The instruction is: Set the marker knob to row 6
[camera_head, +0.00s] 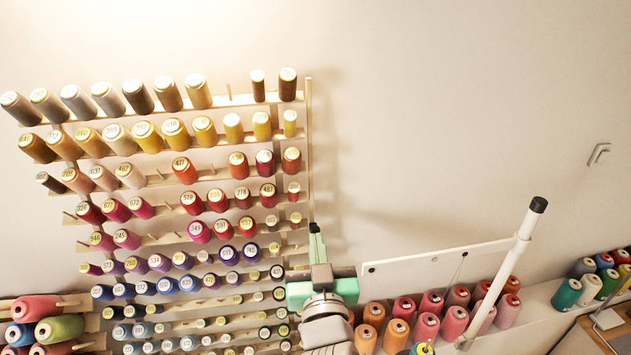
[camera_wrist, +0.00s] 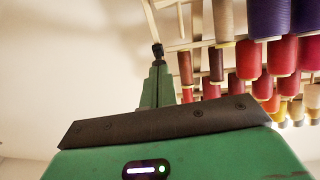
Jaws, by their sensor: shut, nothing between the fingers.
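The wooden thread rack (camera_head: 309,150) stands against the wall at the left in the head view, with a tall post on its right side. My gripper (camera_head: 314,232) is upright beside the lower part of this post, its fingers shut. In the wrist view my gripper (camera_wrist: 157,78) points up toward the rack. A small dark knob-like piece (camera_wrist: 158,50) shows right at the fingertips, close to the wooden post; it may be the marker knob. I cannot tell whether the fingers touch it. No row number is readable at the post.
Rows of thread spools (camera_head: 145,130) fill the rack left of my gripper. A white panel (camera_head: 430,268) and a slanted white pole (camera_head: 510,260) stand to the right, with more cones (camera_head: 426,327) below.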

